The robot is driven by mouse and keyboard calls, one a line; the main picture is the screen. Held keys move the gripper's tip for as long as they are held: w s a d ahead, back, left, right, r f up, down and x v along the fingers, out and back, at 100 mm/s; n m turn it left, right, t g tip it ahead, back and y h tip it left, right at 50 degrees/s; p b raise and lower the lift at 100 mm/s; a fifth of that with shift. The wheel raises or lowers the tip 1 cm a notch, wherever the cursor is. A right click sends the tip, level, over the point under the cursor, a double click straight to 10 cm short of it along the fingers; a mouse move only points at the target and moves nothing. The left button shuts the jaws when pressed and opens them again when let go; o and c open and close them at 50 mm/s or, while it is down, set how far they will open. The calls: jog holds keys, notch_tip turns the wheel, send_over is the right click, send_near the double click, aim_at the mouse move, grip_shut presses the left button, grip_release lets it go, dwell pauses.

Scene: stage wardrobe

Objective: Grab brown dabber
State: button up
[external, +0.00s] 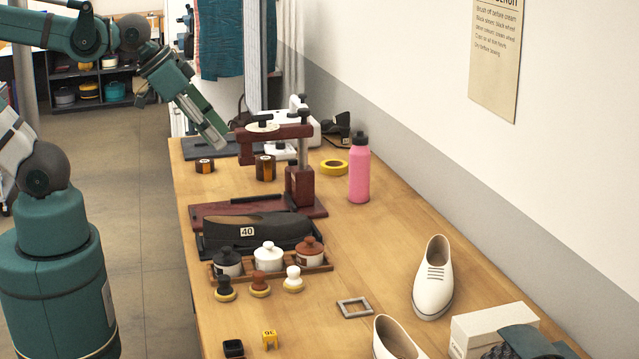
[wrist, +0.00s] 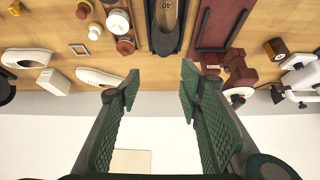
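The brown dabber (external: 260,284) has a reddish-brown knob on a yellow-edged base and stands on the table, between a black dabber (external: 225,289) and a white dabber (external: 293,279). It also shows near the top edge of the wrist view (wrist: 84,9), above the white dabber (wrist: 95,31). My gripper (wrist: 160,85) is open and empty, its two green padded fingers apart. In the external view my gripper (external: 214,132) is raised near the table's far left end, well away from the dabbers.
Behind the dabbers is a wooden rack with three lidded jars (external: 268,257). A black shoe marked 40 (external: 258,231) and a dark red press (external: 300,186) stand further back. A pink bottle (external: 359,170), white shoes (external: 433,278) and a metal frame (external: 354,307) are on the right.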

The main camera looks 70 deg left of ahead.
jog(key=w+d+f+m+g+h, duration=0.25)
jog(key=w+d+f+m, duration=0.25)
jog(key=d+f+m, duration=0.4)
jog(key=m+g, duration=0.3)
jog(key=m, duration=0.1)
send_over(258, 273)
jog(key=a, duration=0.2)
notch_tip(258, 273, down, 9)
jog(key=shift+s+d+r+p, duration=0.2)
jog(key=shift+s+d+p, duration=0.05)
jog(key=shift+p, duration=0.05)
jog(key=shift+f, duration=0.15)
jog(key=shift+x, duration=1.15)
jog(key=shift+f+b, duration=0.1)
jog(key=shift+b, duration=0.2)
jog(key=shift+b+x, duration=0.55)
jog(key=shift+x, duration=1.95)
jog(key=shift+s, duration=0.1)
